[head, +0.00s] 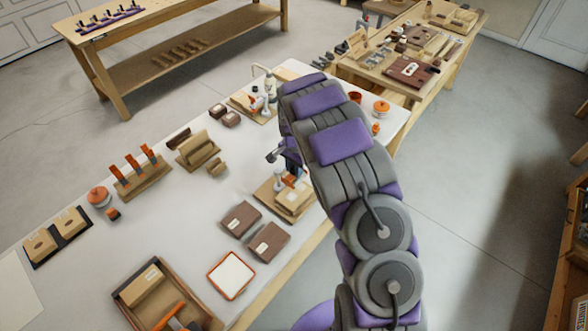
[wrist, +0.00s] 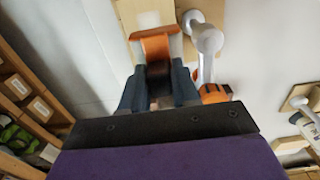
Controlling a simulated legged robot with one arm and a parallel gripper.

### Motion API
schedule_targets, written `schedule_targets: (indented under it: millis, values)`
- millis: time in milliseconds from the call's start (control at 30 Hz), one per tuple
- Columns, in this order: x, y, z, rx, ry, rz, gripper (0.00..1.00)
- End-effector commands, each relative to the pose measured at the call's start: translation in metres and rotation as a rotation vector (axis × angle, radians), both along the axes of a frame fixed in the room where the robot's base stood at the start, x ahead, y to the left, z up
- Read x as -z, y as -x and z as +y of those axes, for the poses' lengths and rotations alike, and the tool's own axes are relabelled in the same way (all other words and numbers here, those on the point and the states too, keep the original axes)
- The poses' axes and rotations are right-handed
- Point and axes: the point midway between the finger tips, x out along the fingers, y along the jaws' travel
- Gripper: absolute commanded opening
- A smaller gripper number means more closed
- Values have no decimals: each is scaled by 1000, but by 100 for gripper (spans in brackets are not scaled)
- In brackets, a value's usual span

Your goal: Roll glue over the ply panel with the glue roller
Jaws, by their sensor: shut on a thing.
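In the head view my gripper (head: 289,158) is partly hidden by my arm, at the front edge of the white bench. The pale ply panel (head: 297,199) lies on a wooden fixture board below it, and also shows in the wrist view (wrist: 128,12). The roller is over the panel; I cannot tell whether they touch. A white tray with an orange rim (head: 231,276) lies flat nearer on the bench.
A white-and-orange toggle clamp (wrist: 206,45) stands close to the right of the roller in the wrist view. Two brown blocks (head: 240,219) lie left of the fixture. A wooden box (head: 128,294) holds a block and an orange-and-grey tool.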

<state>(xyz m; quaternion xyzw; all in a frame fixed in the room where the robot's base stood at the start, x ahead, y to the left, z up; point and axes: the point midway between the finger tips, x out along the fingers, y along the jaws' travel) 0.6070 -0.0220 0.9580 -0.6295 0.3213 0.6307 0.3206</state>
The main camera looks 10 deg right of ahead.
Motion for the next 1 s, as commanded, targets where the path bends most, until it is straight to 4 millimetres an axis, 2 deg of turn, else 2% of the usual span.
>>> schedule_targets:
  millis: [567,1000]
  values:
    - [2,0,0,0,0,0,6]
    - [34,-1,0,-2,-1,-1,6]
